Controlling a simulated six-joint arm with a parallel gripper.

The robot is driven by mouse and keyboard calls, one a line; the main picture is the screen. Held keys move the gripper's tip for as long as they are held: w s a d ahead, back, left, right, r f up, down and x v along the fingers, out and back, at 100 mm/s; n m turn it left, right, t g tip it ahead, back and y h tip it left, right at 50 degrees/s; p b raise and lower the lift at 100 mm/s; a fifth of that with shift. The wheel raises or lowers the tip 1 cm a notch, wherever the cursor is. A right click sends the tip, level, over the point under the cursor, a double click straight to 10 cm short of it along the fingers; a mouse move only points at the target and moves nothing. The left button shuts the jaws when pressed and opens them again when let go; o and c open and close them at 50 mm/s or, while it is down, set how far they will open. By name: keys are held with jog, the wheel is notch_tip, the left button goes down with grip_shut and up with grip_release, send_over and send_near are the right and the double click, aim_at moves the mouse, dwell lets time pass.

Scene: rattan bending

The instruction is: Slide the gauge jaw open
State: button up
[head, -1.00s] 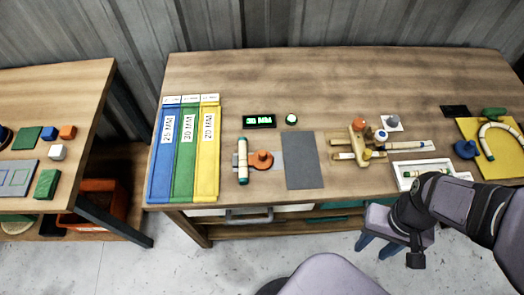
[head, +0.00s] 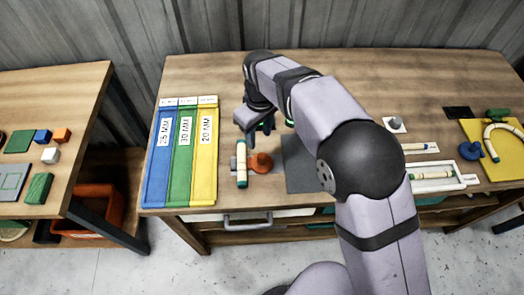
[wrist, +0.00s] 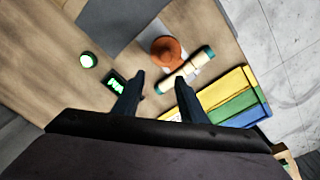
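The gauge has an orange jaw with a round knob (head: 261,162), set on a grey base near the front of the table. The orange jaw also shows in the wrist view (wrist: 166,50). A pale rattan piece with dark green ends (head: 241,165) lies along the jaw's left side; it crosses just beyond my fingertips in the wrist view (wrist: 186,71). My gripper (wrist: 159,79) is open and empty, above the table. In the head view my gripper (head: 262,126) is behind the gauge, apart from the knob. Whether the rattan touches the jaw is unclear.
Blue, green and yellow labelled bins (head: 180,165) stand left of the gauge. A lit green display (wrist: 115,86) and a round green button (wrist: 88,60) are close to my fingers. A dark grey mat (head: 297,165) lies right of the gauge, partly behind my arm.

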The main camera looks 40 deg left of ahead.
aim_at(262, 155)
jog(key=shift+s+d+r+n+h, duration=0.2)
jog(key=shift+d+n, duration=0.15)
jog(key=shift+n, duration=0.15)
jog(key=shift+s+d+r+n+h, duration=0.1)
jog(key=shift+s+d+n, duration=0.05)
jog(key=shift+d+n, duration=0.3)
jog(key=shift+n, duration=0.45)
jog(key=shift+f, duration=0.15)
jog(key=shift+f+p, duration=1.35)
jog(key=shift+f, duration=2.25)
grip_shut()
